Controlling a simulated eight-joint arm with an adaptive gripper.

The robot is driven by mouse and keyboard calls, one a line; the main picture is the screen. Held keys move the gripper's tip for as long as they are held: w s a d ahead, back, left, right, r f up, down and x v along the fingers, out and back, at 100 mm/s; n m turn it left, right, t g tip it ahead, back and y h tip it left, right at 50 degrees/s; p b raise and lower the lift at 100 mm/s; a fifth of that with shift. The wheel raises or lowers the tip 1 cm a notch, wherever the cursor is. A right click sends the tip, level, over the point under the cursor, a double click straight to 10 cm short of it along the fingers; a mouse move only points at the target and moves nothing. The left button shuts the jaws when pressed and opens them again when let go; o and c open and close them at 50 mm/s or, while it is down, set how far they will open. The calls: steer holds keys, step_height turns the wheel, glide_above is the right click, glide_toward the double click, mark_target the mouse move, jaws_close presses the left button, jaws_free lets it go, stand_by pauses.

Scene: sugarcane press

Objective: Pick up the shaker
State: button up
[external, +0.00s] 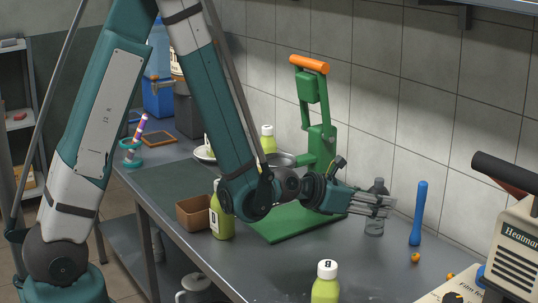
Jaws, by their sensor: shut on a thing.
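The shaker (375,226) is a clear grey bottle-like vessel with a dark narrow top. It stands upright at the right part of the grey table, near the tiled wall. My gripper (380,204) reaches it from the left, with its fingers level across the shaker's upper body. The gripper is shut on the shaker. The fingers hide part of its middle. Its base appears at table height; I cannot tell whether it touches the table.
A blue muddler-like stick (418,215) stands close to the right. A green press (318,125) with an orange handle and a green board (285,224) are to the left. A yellow-green bottle (326,285) stands in front. A Heatmaster machine (515,250) is at right.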

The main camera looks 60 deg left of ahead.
mark_target(380, 179)
steer(key=shift+c, duration=1.1)
steer(key=shift+r, duration=0.15)
steer(key=shift+r+p, duration=1.5)
steer(key=shift+r, duration=3.4)
